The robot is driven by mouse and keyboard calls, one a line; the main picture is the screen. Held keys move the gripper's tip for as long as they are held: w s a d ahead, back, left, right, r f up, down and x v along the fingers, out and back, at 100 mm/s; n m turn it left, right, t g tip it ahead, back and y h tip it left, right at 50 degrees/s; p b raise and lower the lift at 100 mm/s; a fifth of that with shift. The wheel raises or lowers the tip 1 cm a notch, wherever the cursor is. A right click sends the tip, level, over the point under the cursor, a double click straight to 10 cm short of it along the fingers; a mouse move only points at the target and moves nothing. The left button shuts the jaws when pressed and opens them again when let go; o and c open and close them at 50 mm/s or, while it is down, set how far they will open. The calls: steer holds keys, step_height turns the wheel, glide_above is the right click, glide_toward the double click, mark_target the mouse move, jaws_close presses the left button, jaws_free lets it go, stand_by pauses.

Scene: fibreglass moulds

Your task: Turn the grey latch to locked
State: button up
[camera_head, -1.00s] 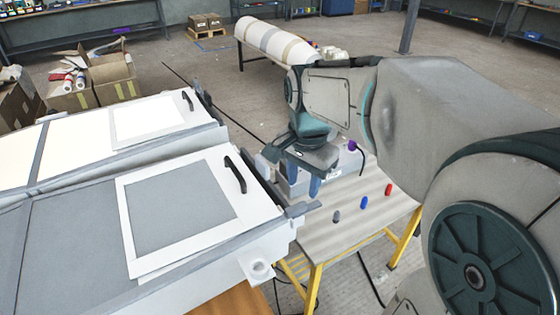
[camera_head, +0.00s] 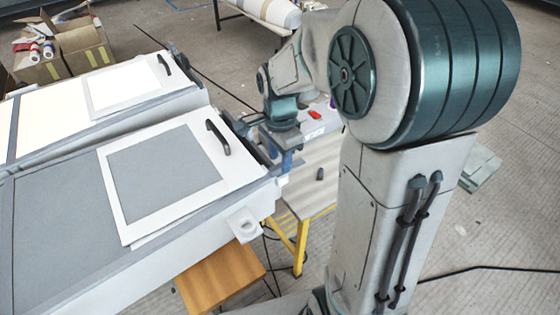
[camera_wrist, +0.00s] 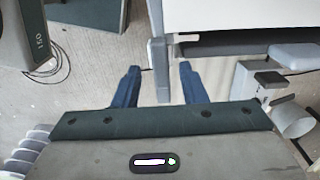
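The grey latch (camera_wrist: 158,60) shows in the wrist view as an upright grey bar at the edge of a white panel. My gripper (camera_wrist: 159,68) is open, with one blue finger on each side of the bar and gaps on both sides. In the head view my gripper (camera_head: 287,160) is at the near right edge of the white mould frame (camera_head: 245,185), and the latch is largely hidden there. I cannot tell from these views whether the latch stands at locked.
A black handle (camera_head: 218,137) stands on the white-bordered lid (camera_head: 120,195). A yellow-legged table (camera_head: 303,240) stands under my arm, with a dark grey peg (camera_head: 320,174) and a red peg (camera_head: 314,115). A wooden stool (camera_head: 222,278) is below the mould.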

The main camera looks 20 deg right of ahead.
steer(key=shift+f, duration=1.1)
jaws_close()
